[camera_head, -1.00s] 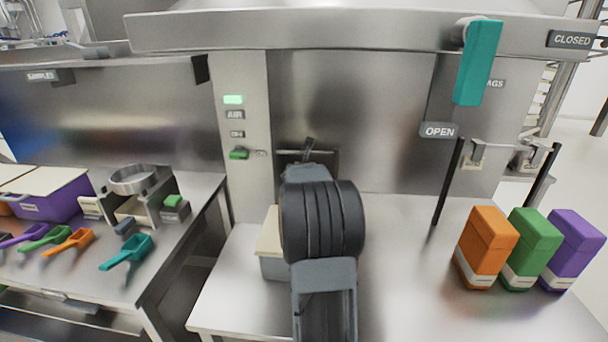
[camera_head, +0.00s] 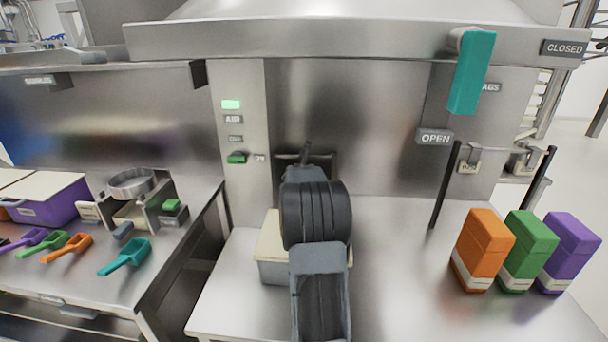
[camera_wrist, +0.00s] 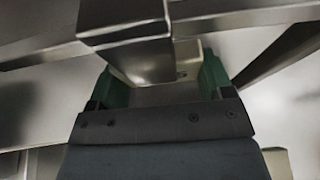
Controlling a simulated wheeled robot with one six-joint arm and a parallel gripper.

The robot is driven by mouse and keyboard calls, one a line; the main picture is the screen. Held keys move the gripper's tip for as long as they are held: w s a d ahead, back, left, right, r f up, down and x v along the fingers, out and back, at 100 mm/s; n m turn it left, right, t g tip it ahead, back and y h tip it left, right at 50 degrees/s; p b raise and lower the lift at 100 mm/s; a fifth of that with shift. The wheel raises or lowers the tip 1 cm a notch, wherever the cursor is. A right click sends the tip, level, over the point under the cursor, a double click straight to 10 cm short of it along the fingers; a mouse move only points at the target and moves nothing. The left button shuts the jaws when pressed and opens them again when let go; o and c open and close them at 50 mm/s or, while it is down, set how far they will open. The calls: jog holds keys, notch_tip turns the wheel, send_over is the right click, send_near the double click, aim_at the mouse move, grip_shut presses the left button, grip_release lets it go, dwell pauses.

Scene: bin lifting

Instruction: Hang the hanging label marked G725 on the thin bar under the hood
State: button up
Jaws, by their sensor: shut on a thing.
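My gripper (camera_wrist: 158,84) shows in the wrist view, its dark green fingers on either side of a pale beige piece (camera_wrist: 190,62). It is shut on this piece, which is partly hidden by a metal bar end (camera_wrist: 125,25) in front of it. No marking is readable on it, so I cannot tell whether it is G725. In the head view my arm hides the gripper, near the dark-framed recess in the steel back panel. The hood (camera_head: 350,40) spans the top.
A lidded bin (camera_head: 270,255) stands behind my arm on the steel counter. Orange (camera_head: 482,250), green (camera_head: 525,250) and purple (camera_head: 570,250) boxes stand at the right. A teal handle (camera_head: 472,72) hangs from the hood. The counter between my arm and the boxes is clear.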

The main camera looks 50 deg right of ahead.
dwell(0.3)
jog(key=o, duration=0.8)
jog(key=shift+o, duration=0.2)
jog(key=v, duration=1.4)
jog(key=shift+f, duration=0.15)
